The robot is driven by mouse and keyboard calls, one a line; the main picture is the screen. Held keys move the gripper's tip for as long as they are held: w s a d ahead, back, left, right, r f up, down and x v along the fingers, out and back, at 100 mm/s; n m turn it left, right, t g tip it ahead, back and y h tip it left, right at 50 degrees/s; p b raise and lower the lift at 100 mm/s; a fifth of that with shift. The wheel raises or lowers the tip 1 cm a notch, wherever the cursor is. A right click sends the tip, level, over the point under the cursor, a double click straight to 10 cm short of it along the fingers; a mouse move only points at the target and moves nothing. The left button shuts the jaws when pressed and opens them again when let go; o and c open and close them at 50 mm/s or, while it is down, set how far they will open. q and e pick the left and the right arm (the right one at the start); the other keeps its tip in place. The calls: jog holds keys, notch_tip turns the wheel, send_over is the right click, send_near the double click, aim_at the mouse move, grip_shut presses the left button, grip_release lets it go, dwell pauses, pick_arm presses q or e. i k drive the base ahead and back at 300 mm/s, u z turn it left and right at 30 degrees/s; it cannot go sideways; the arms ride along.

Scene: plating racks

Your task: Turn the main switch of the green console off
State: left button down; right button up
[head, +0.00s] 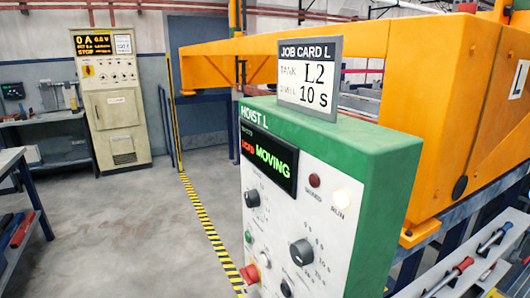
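The green console (375,152) stands in the right half of the head view, with a green top and a white front panel marked HOIST L. Its display (268,160) shows MOVING in green beside a smaller red word. The RUN lamp (341,198) glows pale yellow; the red lamp (314,180) beside it looks dim. The panel has a black knob (252,197), a larger black knob (302,251), a green button (248,236), a red control (250,273) on yellow and a low black knob (286,288). I cannot tell which is the main switch. Neither gripper shows.
A job card (309,80) reading L2, 10 s stands on the console. An orange beam frame (290,42) runs behind it. A beige cabinet (117,110) showing STOP stands at the back left. A tool shelf (470,280) is at lower right. The floor left of the console is clear.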

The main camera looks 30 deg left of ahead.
aim_at(251, 277)
jog(key=z, duration=0.1)
jog(key=k, duration=1)
jog(key=u, duration=0.9)
jog(key=i, duration=1.05)
jog(key=z, duration=0.45)
